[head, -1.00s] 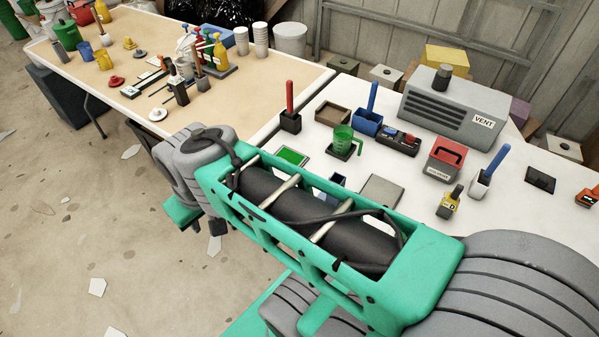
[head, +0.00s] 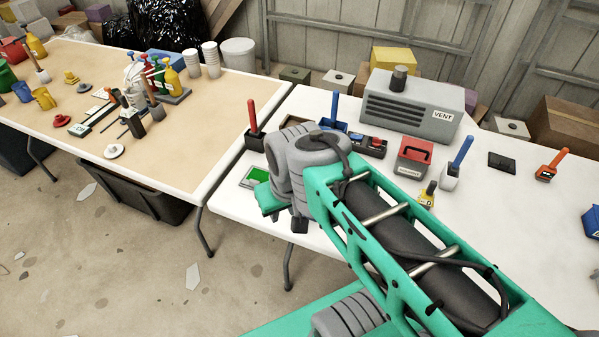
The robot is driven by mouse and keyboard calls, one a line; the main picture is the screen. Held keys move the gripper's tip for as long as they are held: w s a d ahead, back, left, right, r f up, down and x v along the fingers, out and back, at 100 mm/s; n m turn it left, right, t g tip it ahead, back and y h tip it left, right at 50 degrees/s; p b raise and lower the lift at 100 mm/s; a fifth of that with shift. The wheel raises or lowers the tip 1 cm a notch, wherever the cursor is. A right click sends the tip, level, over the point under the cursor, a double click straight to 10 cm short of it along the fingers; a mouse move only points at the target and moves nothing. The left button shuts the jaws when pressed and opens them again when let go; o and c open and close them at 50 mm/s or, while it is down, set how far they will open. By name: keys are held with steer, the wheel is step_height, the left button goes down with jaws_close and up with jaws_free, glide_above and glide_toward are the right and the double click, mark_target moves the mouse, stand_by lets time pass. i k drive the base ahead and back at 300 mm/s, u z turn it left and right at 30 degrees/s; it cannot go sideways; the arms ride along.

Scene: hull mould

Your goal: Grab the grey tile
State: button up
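The flat grey tile is not visible now; my arm covers the part of the white table where a grey plate lay in the earlier view. A dark, flat tile (head: 501,162) lies in the open on the right half of the table. My gripper (head: 299,225) shows only as a small dark end below my wrist, over the table's front edge. Its fingers are mostly hidden, so I cannot tell if it is open or holds anything.
A tan-topped table (head: 190,130) adjoins at left.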

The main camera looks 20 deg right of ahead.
mark_target(256, 176)
steer(key=z, duration=0.05)
steer(key=i, duration=0.45)
steer(key=u, duration=0.4)
steer(key=k, duration=0.6)
steer(key=u, duration=1.35)
steer(key=i, duration=0.65)
steer(key=u, duration=0.5)
